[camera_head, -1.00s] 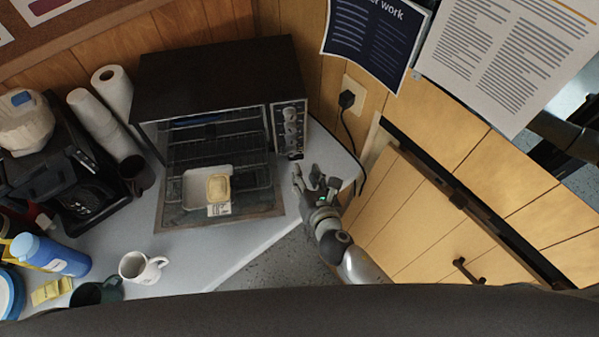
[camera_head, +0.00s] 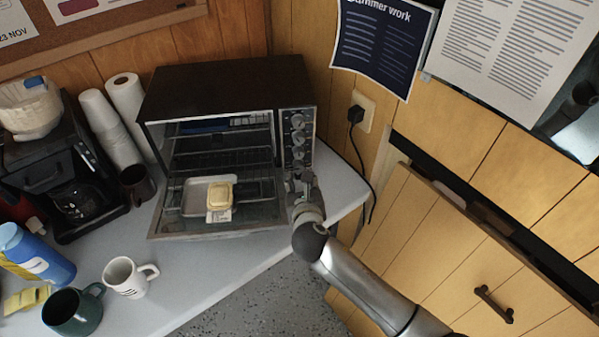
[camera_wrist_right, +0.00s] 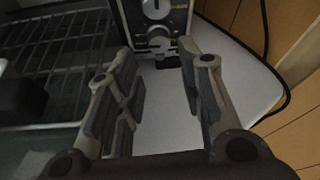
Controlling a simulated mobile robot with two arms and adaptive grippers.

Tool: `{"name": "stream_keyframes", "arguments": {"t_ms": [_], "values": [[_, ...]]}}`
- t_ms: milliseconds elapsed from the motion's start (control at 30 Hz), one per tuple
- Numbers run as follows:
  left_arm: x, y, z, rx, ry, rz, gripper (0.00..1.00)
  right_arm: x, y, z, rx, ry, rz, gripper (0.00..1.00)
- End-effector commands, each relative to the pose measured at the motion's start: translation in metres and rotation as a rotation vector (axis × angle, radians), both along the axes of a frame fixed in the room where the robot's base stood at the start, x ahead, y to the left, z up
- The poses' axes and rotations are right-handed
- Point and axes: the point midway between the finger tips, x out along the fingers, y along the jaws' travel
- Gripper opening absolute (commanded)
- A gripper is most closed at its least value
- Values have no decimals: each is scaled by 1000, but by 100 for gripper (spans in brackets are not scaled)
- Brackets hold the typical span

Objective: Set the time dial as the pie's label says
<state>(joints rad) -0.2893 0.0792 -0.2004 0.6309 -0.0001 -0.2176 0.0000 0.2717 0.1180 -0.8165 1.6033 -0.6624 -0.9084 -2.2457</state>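The toaster oven (camera_head: 225,88) stands on the counter with its door down. A pie (camera_head: 220,193) in a pale yellow dish sits at the edge of a tray (camera_head: 194,198) in the oven's opening. Its white label (camera_head: 219,215) hangs at the front; its print is too small to read. The control panel at the oven's right side carries a column of grey dials (camera_head: 298,138). My right gripper (camera_head: 300,182) is just below and in front of the visible dials. In the wrist view it is open (camera_wrist_right: 157,55), with the lowest visible dial (camera_wrist_right: 160,45) between its fingertips, contact unclear. My left gripper is out of view.
The lowered glass door (camera_head: 205,229) juts out left of my right gripper. A black power cord (camera_head: 366,170) runs from the wall socket down at the right. Mugs (camera_head: 127,278), a blue bottle (camera_head: 38,258) and a coffee maker (camera_head: 75,195) stand at the left.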

Motion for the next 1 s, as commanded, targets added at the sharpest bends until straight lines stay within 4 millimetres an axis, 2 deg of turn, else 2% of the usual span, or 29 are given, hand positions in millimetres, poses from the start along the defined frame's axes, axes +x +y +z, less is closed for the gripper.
{"name": "stream_keyframes", "arguments": {"t_ms": [200,500,967,1000], "values": [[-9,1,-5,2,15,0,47,31,3,-13,1,0,0,35],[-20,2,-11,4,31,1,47,60,4,-25,2,-1,0,35],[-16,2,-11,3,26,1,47,66,5,-27,3,-1,1,35],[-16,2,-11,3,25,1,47,66,5,-27,3,-1,1,30]]}}
